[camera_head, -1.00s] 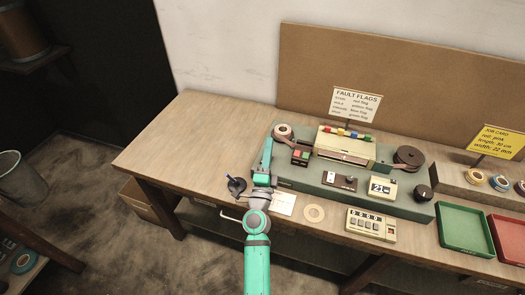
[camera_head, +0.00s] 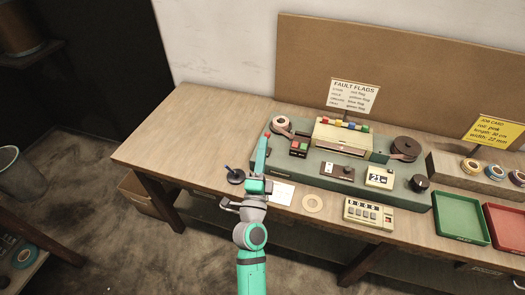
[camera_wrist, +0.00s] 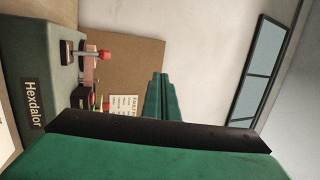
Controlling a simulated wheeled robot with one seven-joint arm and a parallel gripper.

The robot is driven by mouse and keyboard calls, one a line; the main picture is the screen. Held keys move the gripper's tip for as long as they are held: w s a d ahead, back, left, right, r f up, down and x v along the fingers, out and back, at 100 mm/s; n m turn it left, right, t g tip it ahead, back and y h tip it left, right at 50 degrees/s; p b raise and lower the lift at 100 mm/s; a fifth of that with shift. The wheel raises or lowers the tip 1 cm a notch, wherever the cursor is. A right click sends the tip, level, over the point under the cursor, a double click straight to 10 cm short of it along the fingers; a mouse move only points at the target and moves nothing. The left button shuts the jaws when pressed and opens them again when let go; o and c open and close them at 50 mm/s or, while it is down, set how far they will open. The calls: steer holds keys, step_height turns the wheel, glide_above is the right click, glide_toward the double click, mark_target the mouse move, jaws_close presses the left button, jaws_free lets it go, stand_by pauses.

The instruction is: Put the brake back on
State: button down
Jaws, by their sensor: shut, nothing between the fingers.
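A lever with a red knob (camera_wrist: 104,55), which looks like the brake, stands out from the left end of the tape machine beside a pinkish tape roll (camera_wrist: 88,66) in the wrist view. Its exact setting is hard to tell. In the head view the roll (camera_head: 282,125) sits at the back left corner of the grey-green machine base (camera_head: 300,177). My gripper (camera_head: 266,140) is shut and empty at the base's left end, its tip near a small red spot. The shut fingers (camera_wrist: 160,90) appear right of the knob in the wrist view, apart from it.
A dark spindle on a round foot (camera_head: 235,176) stands left of my gripper. The bench's left part (camera_head: 180,135) is clear.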

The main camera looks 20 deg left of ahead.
steer(key=s, duration=0.1)
steer(key=s+r, duration=0.1)
steer(key=shift+s+d+r, duration=0.25)
steer(key=shift+s+d, duration=0.05)
steer(key=shift+s, duration=0.1)
steer(key=shift+a, duration=0.1)
steer(key=s+d+f+n+g+h, duration=0.1)
steer(key=s+d+f+n+h, duration=0.15)
steer(key=s+d+f, duration=0.35)
steer(key=s+d+f+n+g+h, duration=0.1)
steer(key=s+d+f+n, duration=0.3)
steer(key=s, duration=0.5)
steer(key=s+d+f+n+g, duration=0.1)
steer(key=s+f+n, duration=0.1)
steer(key=s, duration=0.6)
steer(key=s+d+f+n+g, duration=0.1)
steer(key=s+n, duration=0.3)
steer(key=s, duration=0.4)
steer(key=s+d+f+n+g, duration=0.1)
steer(key=s+f+n+g, duration=0.1)
steer(key=s, duration=0.6)
step_height(320, 180, down, 2)
steer(key=shift+d+n+y, duration=0.35)
steer(key=shift+n+y, duration=0.1)
steer(key=shift+n, duration=0.3)
